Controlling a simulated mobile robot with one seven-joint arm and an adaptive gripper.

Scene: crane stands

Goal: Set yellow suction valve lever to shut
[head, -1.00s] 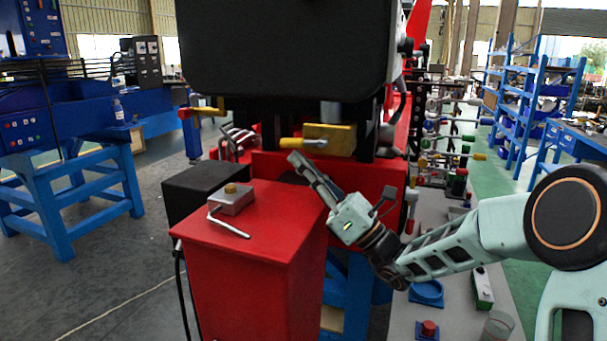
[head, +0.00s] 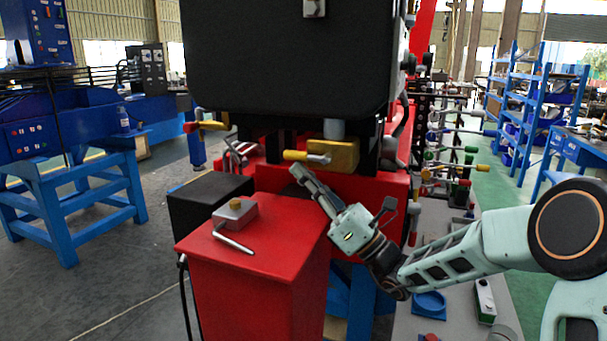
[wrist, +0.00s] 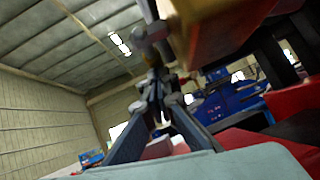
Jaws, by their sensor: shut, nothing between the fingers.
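The yellow-handled lever (head: 300,156) sticks out to the left from a brassy yellow valve block (head: 341,154) below the large black box. A short silver piece joins the handle to the block. My gripper (head: 296,170) is shut and empty, its fingers pointing up and left, with the tips just below the lever in the head view. I cannot tell whether they touch it. In the wrist view my fingers (wrist: 158,82) come together just below a blurred grey part, and the yellow block (wrist: 210,18) fills the top. The lever's handle is not clear there.
The black box (head: 290,65) hangs above the valve. Several coloured levers stand at the right.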

